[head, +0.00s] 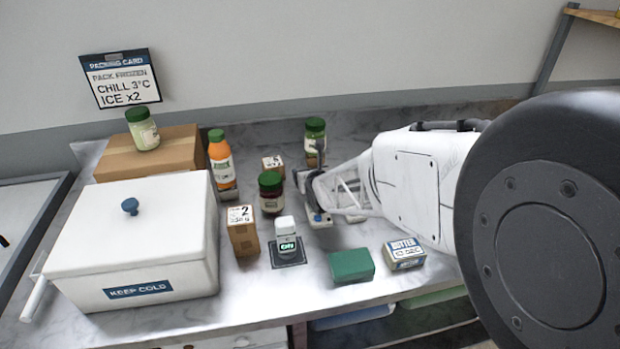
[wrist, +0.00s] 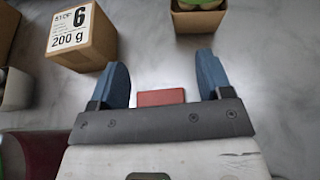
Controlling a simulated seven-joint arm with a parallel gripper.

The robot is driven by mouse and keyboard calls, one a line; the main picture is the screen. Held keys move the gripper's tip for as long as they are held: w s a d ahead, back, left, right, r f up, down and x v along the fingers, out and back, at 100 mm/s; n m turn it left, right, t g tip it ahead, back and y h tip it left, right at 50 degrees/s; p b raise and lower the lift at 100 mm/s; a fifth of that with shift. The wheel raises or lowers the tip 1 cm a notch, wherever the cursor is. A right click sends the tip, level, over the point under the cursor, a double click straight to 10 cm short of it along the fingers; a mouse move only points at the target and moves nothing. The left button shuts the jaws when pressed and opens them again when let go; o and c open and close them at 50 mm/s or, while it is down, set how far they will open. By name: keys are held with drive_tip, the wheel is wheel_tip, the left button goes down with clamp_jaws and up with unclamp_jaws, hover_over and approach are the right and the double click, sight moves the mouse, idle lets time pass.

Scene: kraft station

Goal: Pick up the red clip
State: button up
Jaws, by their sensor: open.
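The red clip (wrist: 161,97) shows in the wrist view as a small flat red block between the bases of my gripper's blue fingers. Its near side is hidden behind the dark gripper plate. My gripper (wrist: 161,68) is open, with one finger on either side of the clip and a gap to each. I cannot tell how high the fingers are above the marble surface. In the head view my arm reaches in from the right to the middle of the counter, and I cannot make out the clip there.
A weight box marked 6 (wrist: 82,37) stands close to the left finger. A dark red jar (head: 270,192), an orange bottle (head: 222,165), a box marked 2 (head: 242,231), a scale (head: 288,253), a green block (head: 350,265) and a butter pack (head: 404,254) stand around. A white cooler (head: 130,240) fills the left.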

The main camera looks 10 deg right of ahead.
idle(0.5)
drive_tip(key=c, duration=1)
wheel_tip(320, 180, up, 18)
idle(0.4)
idle(0.5)
